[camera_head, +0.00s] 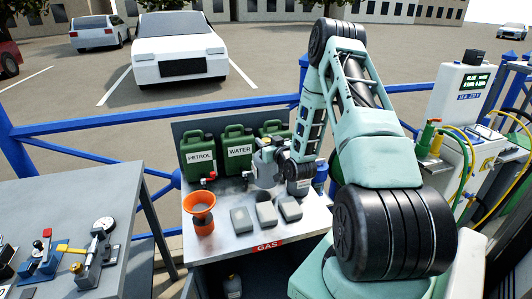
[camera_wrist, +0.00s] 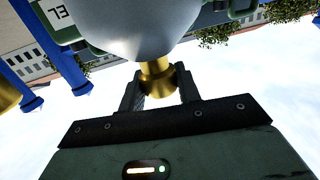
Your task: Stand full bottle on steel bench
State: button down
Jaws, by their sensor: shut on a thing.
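A pale grey bottle with a brass neck (camera_wrist: 157,78) is held by my gripper (camera_wrist: 160,90), whose jaws are shut around the neck. The bottle's rounded body (camera_wrist: 150,30) fills the top middle of the wrist view. In the head view my gripper (camera_head: 278,158) is over the steel bench (camera_head: 232,196), near the jerrycans, and the pale bottle (camera_head: 263,174) shows below and left of it. I cannot tell whether the bottle's base touches the bench. Its far side is hidden.
Green jerrycans (camera_head: 198,158) line the bench's back. An orange funnel (camera_head: 201,211) and grey blocks (camera_head: 266,214) stand in front. Another grey bottle (camera_head: 299,187) is partly hidden by my arm. A blue rail (camera_head: 230,107) runs behind. A side table (camera_head: 60,205) holds fittings.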

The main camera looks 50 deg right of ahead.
jog(key=shift+f+p, duration=0.45)
jog(key=shift+f, duration=1.55)
jog(key=shift+f, duration=0.2)
jog(key=c, duration=1)
grip_release()
jog(key=shift+r, duration=0.15)
